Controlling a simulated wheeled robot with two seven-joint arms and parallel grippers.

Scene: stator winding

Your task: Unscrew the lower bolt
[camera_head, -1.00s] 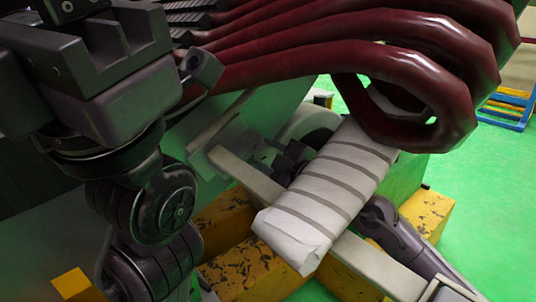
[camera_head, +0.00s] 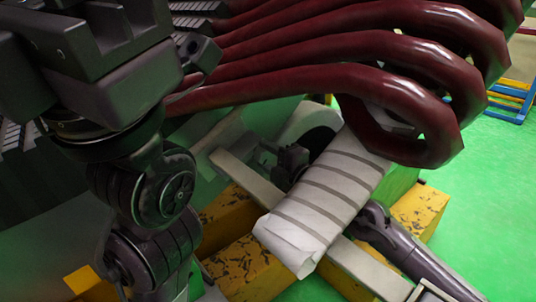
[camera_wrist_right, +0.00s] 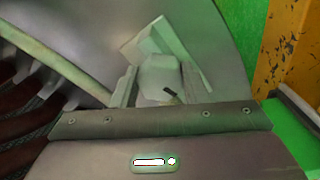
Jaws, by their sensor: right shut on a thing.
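In the right wrist view, a pale, blocky bolt head (camera_wrist_right: 160,76) sits between the two fingers of my right gripper (camera_wrist_right: 160,95), in front of a light plate on a grey curved surface. The gripper is shut on it. In the head view my right gripper (camera_head: 268,152) is a small dark shape beside the grey stator side, partly behind a white striped bundle. The bolt cannot be made out there. My left arm fills the left side of the head view; its fingertips cannot be made out.
Thick dark-red coils (camera_head: 330,80) cross above the right gripper. The white striped bundle (camera_head: 322,200) hangs in front of my right arm. Yellow worn blocks (camera_head: 245,262) stand below. Open green floor (camera_head: 490,190) lies to the right.

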